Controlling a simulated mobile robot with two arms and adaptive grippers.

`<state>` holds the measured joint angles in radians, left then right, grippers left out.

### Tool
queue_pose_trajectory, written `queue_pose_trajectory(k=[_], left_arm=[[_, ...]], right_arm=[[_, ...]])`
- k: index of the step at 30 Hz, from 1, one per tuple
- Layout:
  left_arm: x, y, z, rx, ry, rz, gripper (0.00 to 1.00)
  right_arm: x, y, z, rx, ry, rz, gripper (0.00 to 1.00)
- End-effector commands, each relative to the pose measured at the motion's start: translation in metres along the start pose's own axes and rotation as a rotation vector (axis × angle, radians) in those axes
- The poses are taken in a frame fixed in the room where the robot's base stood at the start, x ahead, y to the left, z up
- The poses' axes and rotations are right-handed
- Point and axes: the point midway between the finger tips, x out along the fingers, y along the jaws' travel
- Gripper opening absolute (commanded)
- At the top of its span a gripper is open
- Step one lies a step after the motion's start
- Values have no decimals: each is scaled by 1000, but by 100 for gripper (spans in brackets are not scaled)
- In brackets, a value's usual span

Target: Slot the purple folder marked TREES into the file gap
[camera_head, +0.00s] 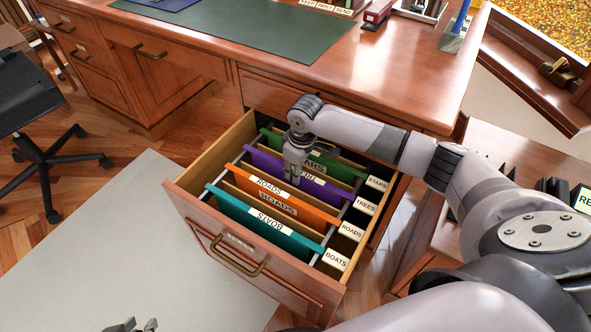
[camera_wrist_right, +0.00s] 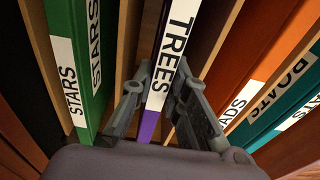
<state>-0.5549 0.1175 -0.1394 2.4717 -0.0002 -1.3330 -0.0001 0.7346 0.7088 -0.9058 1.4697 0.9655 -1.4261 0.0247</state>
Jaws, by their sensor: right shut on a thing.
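The purple folder (camera_head: 325,188) is down in the open desk drawer, between the green STARS folder (camera_head: 340,168) and the orange ROADS folder (camera_head: 310,212). Its right end lies by the TREES tab (camera_head: 365,206). My right gripper (camera_head: 294,178) is shut on its top edge from above and hides part of it. In the right wrist view the white TREES label (camera_wrist_right: 175,45) and a purple strip stand between the fingers (camera_wrist_right: 158,110). How deep the folder sits is hidden. My left gripper (camera_head: 138,326) shows only fingertips at the bottom edge, spread apart and empty.
The drawer front (camera_head: 235,245) has a brass handle. A teal BOATS folder (camera_head: 262,224) stands nearest it, and wooden dividers separate the folders. The desk top (camera_head: 390,75) overhangs behind the drawer. Open floor with a pale mat (camera_head: 120,240) lies to the left.

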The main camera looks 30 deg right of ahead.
Motion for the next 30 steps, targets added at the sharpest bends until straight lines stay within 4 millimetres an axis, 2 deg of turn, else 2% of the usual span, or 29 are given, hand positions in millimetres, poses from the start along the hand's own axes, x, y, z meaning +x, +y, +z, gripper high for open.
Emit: queue_pose_trajectory(k=[3, 4, 12, 23, 27, 30], left_arm=[[-1, 0, 2, 0, -13, -1, 23], [-1, 0, 4, -1, -18, -1, 23], [-1, -1, 5, -2, -21, -3, 23], [0, -1, 5, -2, -17, -3, 23], [3, 1, -7, 2, 42, 2, 23], [-5, -2, 13, -2, -59, -4, 23]], right_arm=[[1, 0, 0, 0, 1, 0, 0], [2, 0, 0, 0, 0, 0, 16], [2, 0, 0, 1, 0, 0, 34], [1, 0, 0, 1, 0, 1, 35], [-6, 1, -1, 1, 1, 3, 35], [-21, 1, -1, 1, 1, 2, 35]])
